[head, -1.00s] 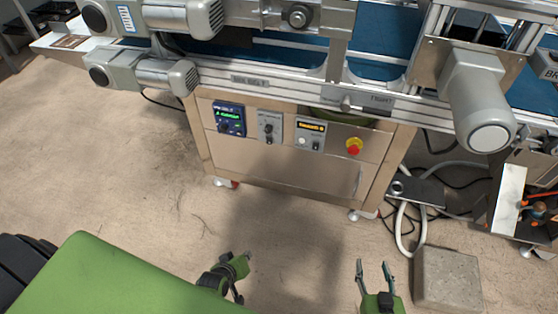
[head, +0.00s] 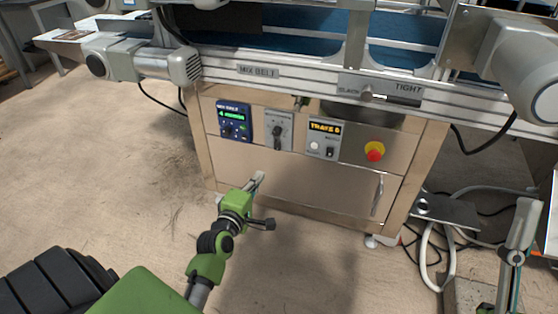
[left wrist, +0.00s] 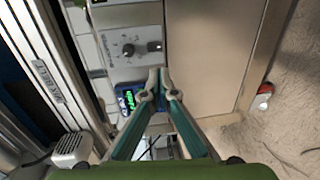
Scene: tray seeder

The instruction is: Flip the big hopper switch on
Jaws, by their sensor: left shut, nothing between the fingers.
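A grey plate with a black knob and a black switch (head: 277,146) is on the front of the steel cabinet, between the blue display and the tray counter. The left wrist view shows the same plate, with the switch (left wrist: 154,46) beside the knob (left wrist: 128,49). My left gripper (head: 258,182) is shut and empty, in front of the cabinet and below the plate in the head view. In the left wrist view its fingertips (left wrist: 157,72) appear just below the switch, apart from it. My right gripper (head: 516,240) shows only partly at the right edge.
The blue display (head: 234,121), the tray counter (head: 323,138) and a red stop button (head: 374,151) share the cabinet front. A conveyor rail (head: 300,83) juts out above. Cables and a pedal (head: 447,211) lie on the floor at right.

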